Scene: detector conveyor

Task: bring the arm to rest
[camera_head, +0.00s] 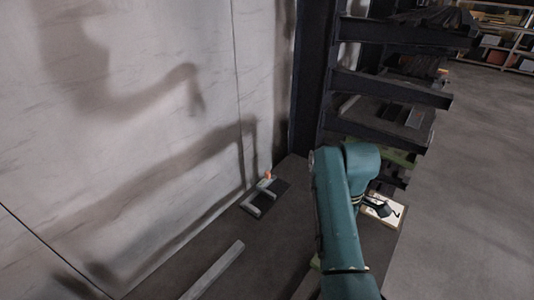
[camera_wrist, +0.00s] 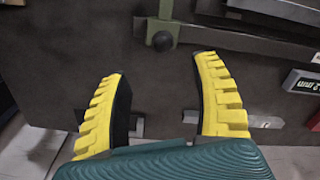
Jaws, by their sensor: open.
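My gripper (camera_wrist: 160,68) is open in the wrist view, its two yellow ridged fingers wide apart with nothing between them. Past the fingertips, apart from them in the picture, is a green bracket with a dark round knob (camera_wrist: 162,40). In the head view my teal arm reaches over the dark table (camera_head: 285,215); I cannot make out my gripper there.
A pale bracket (camera_head: 262,195) with an orange tip stands on a dark plate by the wall. A pale bar (camera_head: 215,270) lies in front. A pale board (camera_head: 385,212) with a dark item is right of my arm. A dark rack (camera_head: 390,88) rises behind; floor (camera_head: 480,170) is clear at right.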

